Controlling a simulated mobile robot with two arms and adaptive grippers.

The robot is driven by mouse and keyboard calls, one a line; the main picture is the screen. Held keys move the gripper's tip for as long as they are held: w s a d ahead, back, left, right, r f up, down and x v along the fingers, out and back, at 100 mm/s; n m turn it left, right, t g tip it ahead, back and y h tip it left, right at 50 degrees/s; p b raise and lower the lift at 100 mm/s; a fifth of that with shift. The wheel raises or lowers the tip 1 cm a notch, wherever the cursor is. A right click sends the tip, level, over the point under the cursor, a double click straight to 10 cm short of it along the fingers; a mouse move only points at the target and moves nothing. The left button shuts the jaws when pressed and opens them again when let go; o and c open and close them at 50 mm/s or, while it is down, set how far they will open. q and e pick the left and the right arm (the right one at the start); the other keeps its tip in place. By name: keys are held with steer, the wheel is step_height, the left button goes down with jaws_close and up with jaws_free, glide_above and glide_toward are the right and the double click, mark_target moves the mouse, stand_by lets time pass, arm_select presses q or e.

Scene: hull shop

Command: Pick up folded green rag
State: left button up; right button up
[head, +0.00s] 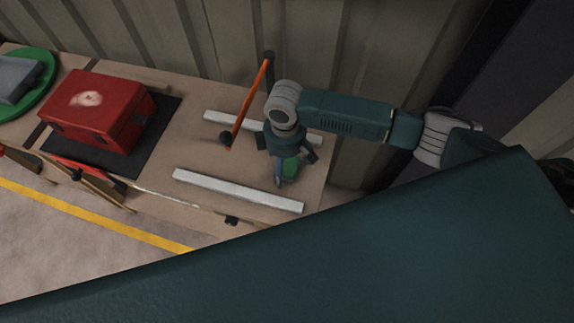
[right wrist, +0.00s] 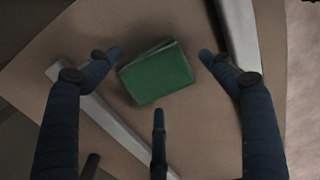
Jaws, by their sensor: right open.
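The folded green rag (right wrist: 157,74) lies flat on the brown bench top between two pale bars in the right wrist view. In the head view only part of the rag (head: 290,167) shows, as my right gripper hides the rest. My right gripper (head: 284,178) points down above the rag. In the right wrist view the right gripper (right wrist: 160,70) is open, with dark blue fingers on the left and right sides of the rag and another finger below it. No finger clearly touches the rag. My left gripper is not in view.
A near pale bar (head: 238,191) and a far pale bar (head: 232,119) flank the rag. An orange-handled tool (head: 250,103) stands tilted left of my right gripper. A red box (head: 98,112) sits on a black mat (head: 160,116). A corrugated wall (head: 330,50) rises behind the bench.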

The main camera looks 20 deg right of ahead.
mark_target(285, 164)
steer(key=shift+c, duration=0.3)
steer(key=c, duration=1.2)
steer(key=shift+r, duration=0.2)
step_height(285, 164, up, 20)
steer(key=shift+f, duration=0.1)
